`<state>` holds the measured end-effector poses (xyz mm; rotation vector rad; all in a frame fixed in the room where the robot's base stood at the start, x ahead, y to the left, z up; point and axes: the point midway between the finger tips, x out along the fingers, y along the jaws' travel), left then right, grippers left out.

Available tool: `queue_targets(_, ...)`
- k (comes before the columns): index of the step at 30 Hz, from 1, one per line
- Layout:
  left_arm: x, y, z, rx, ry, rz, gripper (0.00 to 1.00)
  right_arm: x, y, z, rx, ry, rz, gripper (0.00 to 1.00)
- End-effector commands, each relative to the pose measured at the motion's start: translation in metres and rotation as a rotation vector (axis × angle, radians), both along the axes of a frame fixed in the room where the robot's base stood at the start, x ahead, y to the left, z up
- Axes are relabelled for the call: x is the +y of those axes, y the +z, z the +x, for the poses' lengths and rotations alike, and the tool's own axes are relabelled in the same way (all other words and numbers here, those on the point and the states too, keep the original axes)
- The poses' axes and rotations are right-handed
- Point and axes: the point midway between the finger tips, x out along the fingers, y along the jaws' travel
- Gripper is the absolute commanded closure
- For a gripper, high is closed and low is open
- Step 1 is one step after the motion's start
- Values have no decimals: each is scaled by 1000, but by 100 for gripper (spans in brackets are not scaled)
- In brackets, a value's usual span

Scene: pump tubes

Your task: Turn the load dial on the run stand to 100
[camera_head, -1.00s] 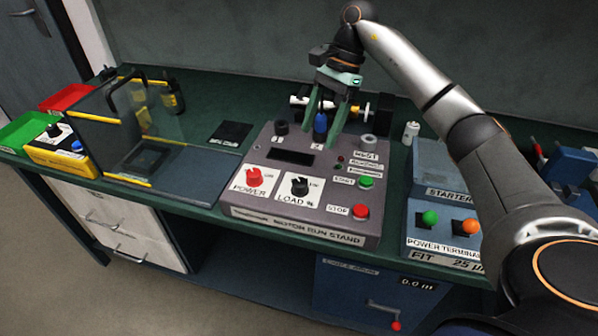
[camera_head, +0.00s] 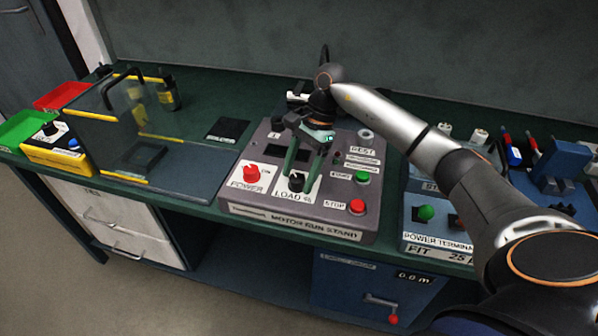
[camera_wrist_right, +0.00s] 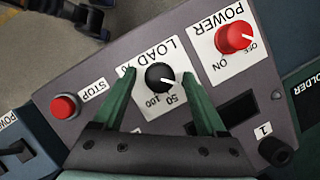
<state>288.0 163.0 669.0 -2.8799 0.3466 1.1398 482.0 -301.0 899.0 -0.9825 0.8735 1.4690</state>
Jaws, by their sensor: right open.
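The black load dial (camera_head: 296,182) is on the front panel of the grey motor run stand (camera_head: 250,211). It also shows in the right wrist view (camera_wrist_right: 159,77). Its white pointer line points right and slightly down there, short of the 50 mark; the 100 mark is below the dial. My right gripper (camera_head: 300,172) is open, with its green fingers pointing down at the dial. In the right wrist view the fingers (camera_wrist_right: 156,72) stand on either side of the dial, with visible gaps; whether they reach its height I cannot tell. My left gripper is not in view.
The red power knob (camera_head: 250,173) is left of the dial. The red stop button (camera_head: 356,207) and green start button (camera_head: 362,177) are to its right.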

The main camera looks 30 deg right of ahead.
Motion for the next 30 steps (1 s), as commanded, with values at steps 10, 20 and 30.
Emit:
queue_targets(10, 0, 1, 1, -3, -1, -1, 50, 0, 0, 0, 0, 0, 1, 54)
queue_targets(20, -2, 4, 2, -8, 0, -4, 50, 0, 1, 0, 0, 0, 1, 91)
queue_targets(30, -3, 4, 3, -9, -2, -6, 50, 0, 1, 0, 0, -5, 1, 100)
